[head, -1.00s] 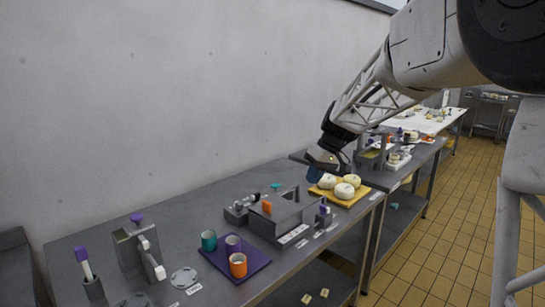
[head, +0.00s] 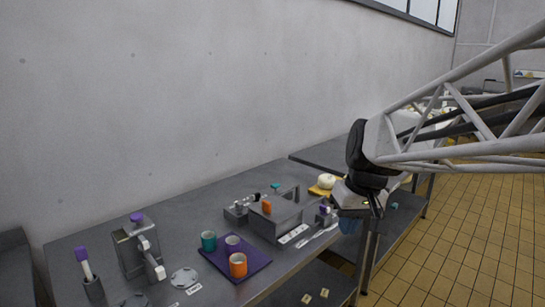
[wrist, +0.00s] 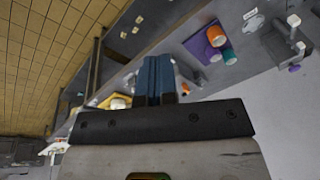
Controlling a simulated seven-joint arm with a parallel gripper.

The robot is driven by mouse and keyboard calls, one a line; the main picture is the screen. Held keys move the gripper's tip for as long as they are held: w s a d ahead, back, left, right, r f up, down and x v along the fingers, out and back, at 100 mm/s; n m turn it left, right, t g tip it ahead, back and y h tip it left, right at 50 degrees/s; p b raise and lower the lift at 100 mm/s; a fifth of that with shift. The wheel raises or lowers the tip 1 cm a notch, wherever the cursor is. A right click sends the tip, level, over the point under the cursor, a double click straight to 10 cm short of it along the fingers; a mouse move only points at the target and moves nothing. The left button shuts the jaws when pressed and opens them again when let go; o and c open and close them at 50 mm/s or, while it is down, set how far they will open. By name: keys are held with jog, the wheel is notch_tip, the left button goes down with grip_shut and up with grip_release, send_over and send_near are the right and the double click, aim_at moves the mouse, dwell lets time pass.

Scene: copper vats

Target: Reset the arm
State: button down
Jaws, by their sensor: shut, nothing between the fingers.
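My gripper (head: 349,224) hangs at the front edge of the grey workbench (head: 205,198), pointing down, with blue fingers. In the wrist view its blue fingers (wrist: 156,80) are together with nothing between them. It is apart from the cups and the cheeses. My arm reaches in from the right and hides much of the benches behind it.
A purple tray (head: 256,267) holds a teal cup (head: 208,241), a purple cup (head: 232,243) and an orange cup (head: 238,265). A grey box-like device (head: 277,219) stands near the gripper. A white round cheese (head: 326,181) sits on a yellow board. Tiled floor (head: 455,245) lies open at right.

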jog(key=s+d+f+m+h, duration=0.1)
jog(key=s+f, duration=0.2)
jog(key=s, duration=0.6)
jog(key=s+d+f+m+t+h, duration=0.1)
jog(key=s+f, duration=0.2)
jog(key=s, duration=0.6)
jog(key=shift+s+d+f+m, duration=0.25)
jog(key=shift+d+f+m, duration=0.05)
jog(key=shift+d+m, duration=0.1)
dwell(0.4)
